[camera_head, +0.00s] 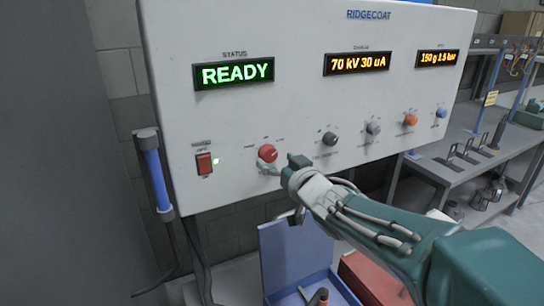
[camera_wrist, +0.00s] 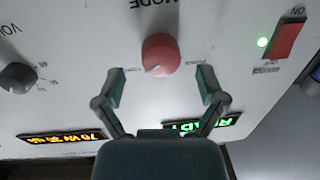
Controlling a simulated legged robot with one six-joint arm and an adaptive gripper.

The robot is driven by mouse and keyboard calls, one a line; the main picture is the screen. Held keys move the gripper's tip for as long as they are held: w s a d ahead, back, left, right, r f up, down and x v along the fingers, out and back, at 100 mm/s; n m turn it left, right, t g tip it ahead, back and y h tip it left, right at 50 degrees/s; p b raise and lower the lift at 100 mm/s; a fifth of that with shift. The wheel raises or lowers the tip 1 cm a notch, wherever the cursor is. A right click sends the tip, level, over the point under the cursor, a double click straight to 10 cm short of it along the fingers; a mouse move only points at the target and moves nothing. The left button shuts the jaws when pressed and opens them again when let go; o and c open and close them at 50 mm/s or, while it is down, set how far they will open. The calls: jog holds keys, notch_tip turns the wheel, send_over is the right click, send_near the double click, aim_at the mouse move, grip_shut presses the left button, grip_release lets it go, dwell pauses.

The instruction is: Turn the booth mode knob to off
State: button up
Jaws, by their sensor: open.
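The red mode knob (camera_head: 267,153) is on the white control panel (camera_head: 310,95), below the green READY display (camera_head: 234,73). In the wrist view the knob (camera_wrist: 160,54) sits under upside-down "MODE" lettering, with a pale pointer mark at its lower left. Small labels around the knob are too blurred to read. My gripper (camera_head: 283,166) is in front of the panel by the knob. In the wrist view my gripper (camera_wrist: 161,86) is open and empty, its two fingers apart on either side below the knob, not touching it.
A red rocker switch (camera_head: 204,163) with a green lamp is left of the knob. A dark grey knob (camera_head: 330,139) and several others run to the right. A blue open box (camera_head: 288,250) and a red box (camera_head: 374,277) lie below. A metal workbench (camera_head: 440,165) stands right.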

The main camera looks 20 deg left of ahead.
jog(key=shift+x, duration=1.2)
jog(key=shift+c, duration=0.3)
jog(key=shift+d, duration=0.1)
jog(key=c, duration=1.1)
jog(key=shift+n, duration=0.4)
jog(key=n, duration=0.5)
jog(key=shift+s+h, duration=0.1)
jog(key=shift+h, duration=0.2)
jog(key=n, duration=0.5)
jog(key=shift+n, duration=0.3)
